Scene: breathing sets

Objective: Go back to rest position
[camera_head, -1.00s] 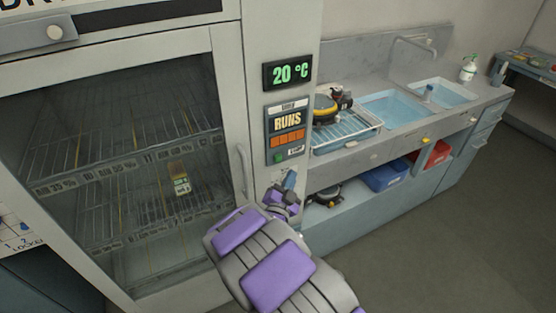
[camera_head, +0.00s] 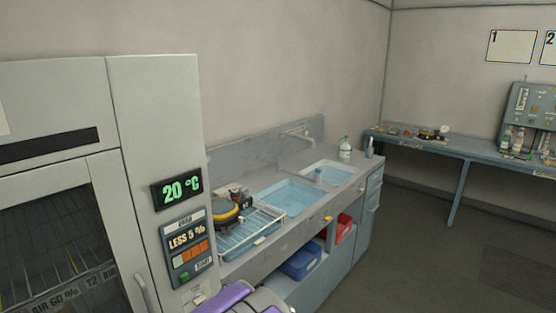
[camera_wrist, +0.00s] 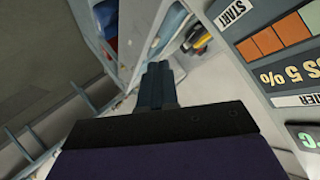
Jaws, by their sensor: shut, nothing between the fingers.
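My gripper (camera_wrist: 157,75) shows in the wrist view with its two dark fingers together and nothing between them. It is close to the cabinet's control panel (camera_wrist: 285,40), which lies to its right there, and the fingers appear apart from it. In the head view only a purple and grey part of my arm shows at the bottom edge, and the fingers are out of view. The drying cabinet (camera_head: 155,110) stands at the left with its glass door shut. Its display (camera_head: 177,188) reads 20 °C, and the panel (camera_head: 188,246) below it reads LESS 5 %.
A sink counter (camera_head: 300,232) stands right of the cabinet, with a wire rack (camera_head: 250,232) holding yellow and black gear. Blue (camera_head: 300,262) and red (camera_head: 343,228) bins sit on its lower shelf. A bench (camera_head: 455,150) runs along the far wall. The floor at right is clear.

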